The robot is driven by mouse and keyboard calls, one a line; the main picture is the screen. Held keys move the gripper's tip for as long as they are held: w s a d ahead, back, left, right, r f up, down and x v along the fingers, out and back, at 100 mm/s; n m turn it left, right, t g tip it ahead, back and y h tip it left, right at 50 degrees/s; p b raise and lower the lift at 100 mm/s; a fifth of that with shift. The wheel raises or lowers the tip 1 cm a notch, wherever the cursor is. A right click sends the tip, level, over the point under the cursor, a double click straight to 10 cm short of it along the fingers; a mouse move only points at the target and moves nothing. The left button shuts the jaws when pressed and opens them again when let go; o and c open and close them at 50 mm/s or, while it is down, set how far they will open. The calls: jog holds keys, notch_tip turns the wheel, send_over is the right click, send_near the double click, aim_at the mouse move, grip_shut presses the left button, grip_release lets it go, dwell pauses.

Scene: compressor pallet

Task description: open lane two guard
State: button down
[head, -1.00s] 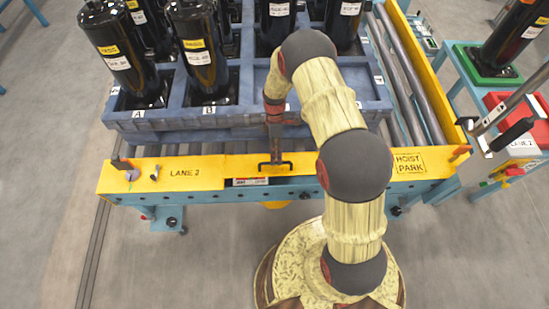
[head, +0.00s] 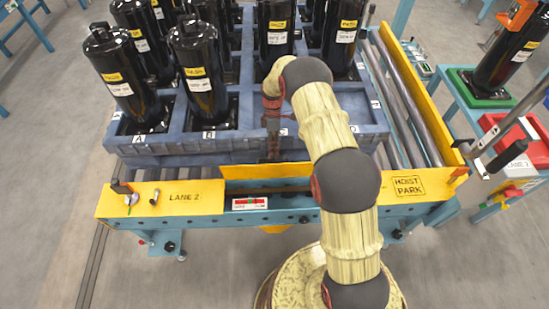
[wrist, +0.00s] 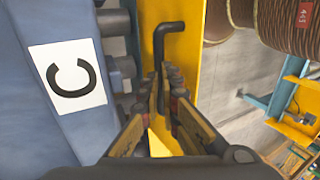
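The yellow lane two guard (head: 240,172) is a panel in the middle of the yellow front rail. It stands raised and tilted up against the front of the blue pallet, with a dark slot open below it. In the wrist view the guard (wrist: 188,50) is an upright yellow strip with a bent black handle (wrist: 168,27). My gripper (wrist: 166,78) has its fingers closed together around the handle's lower part. In the head view my gripper (head: 271,150) is at the guard's upper edge, and the arm partly hides it and the handle.
The blue pallet (head: 180,150) holds several black compressors (head: 120,80) just behind the guard. The LANE 2 rail plate (head: 180,198) and HOIST PARK plate (head: 408,187) flank the opening. A small labelled indicator (head: 250,203) sits on the rail front. Grey floor lies free in front.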

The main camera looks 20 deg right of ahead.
aim_at(274, 159)
jog(key=shift+s+a+f+g, duration=0.15)
jog(key=shift+s+f, duration=0.45)
jog(key=shift+f, duration=0.2)
jog(key=shift+s+a+f+g, duration=0.1)
jog(key=shift+s+f+g, duration=0.05)
jog(key=shift+s+f, duration=0.5)
jog(key=c, duration=2.1)
grip_release()
jog(key=shift+w+a+f, duration=0.1)
jog(key=shift+w+f, duration=0.05)
jog(key=shift+o, duration=1)
jog(key=shift+w, duration=0.15)
jog(key=shift+w+r, duration=0.4)
jog(key=shift+r, duration=0.1)
jog(key=v, duration=0.7)
jog(key=shift+s+r, duration=0.2)
